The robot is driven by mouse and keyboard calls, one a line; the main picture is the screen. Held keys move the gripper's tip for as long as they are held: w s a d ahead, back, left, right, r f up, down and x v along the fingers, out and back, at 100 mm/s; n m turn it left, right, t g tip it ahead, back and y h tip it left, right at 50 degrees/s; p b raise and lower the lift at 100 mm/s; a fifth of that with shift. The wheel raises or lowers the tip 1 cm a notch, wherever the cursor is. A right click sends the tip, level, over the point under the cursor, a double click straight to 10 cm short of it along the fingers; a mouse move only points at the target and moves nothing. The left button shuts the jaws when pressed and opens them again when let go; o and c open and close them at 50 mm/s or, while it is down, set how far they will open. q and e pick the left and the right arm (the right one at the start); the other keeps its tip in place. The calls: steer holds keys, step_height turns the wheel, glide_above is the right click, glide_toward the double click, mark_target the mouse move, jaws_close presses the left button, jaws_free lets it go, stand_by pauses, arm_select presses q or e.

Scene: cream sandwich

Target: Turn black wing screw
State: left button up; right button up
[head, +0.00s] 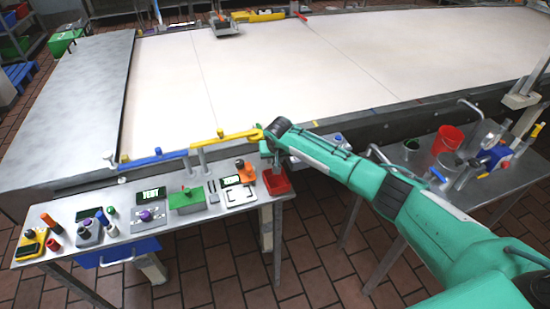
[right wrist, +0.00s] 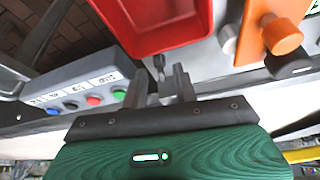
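My right arm reaches in from the right in the head view, and its gripper (head: 272,158) points down at the table's back edge, by the red tray. In the right wrist view the two fingers of this gripper (right wrist: 160,78) stand apart. A small dark piece, which looks like the black wing screw (right wrist: 159,65), shows between and just beyond the fingertips. I cannot tell whether the fingers touch it. In the head view the screw is hidden or too small to make out. My left gripper is not in view.
The red tray (right wrist: 150,22) is close beyond the fingers, with an orange knob (right wrist: 282,36) to its right. A grey button box (right wrist: 85,85) is at left. A yellow bar (head: 232,137) and blue bar (head: 155,159) line the conveyor edge. A green box (head: 187,201) stands on the table.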

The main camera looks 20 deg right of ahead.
steer(key=shift+w+f, duration=0.2)
steer(key=shift+f, duration=0.25)
jaws_close()
steer(key=shift+a+r+m+h+p, duration=0.2)
steer(key=shift+m+h+p, duration=0.1)
steer(key=shift+m+p, duration=0.45)
steer(key=shift+f+m+h, duration=0.2)
steer(key=shift+m+h, duration=0.1)
steer(key=shift+m, duration=0.55)
jaws_free()
steer(key=shift+r, duration=0.1)
steer(key=b+v, duration=0.2)
steer(key=v, duration=1.1)
steer(key=shift+r+b, duration=0.35)
steer(key=shift+b, duration=0.05)
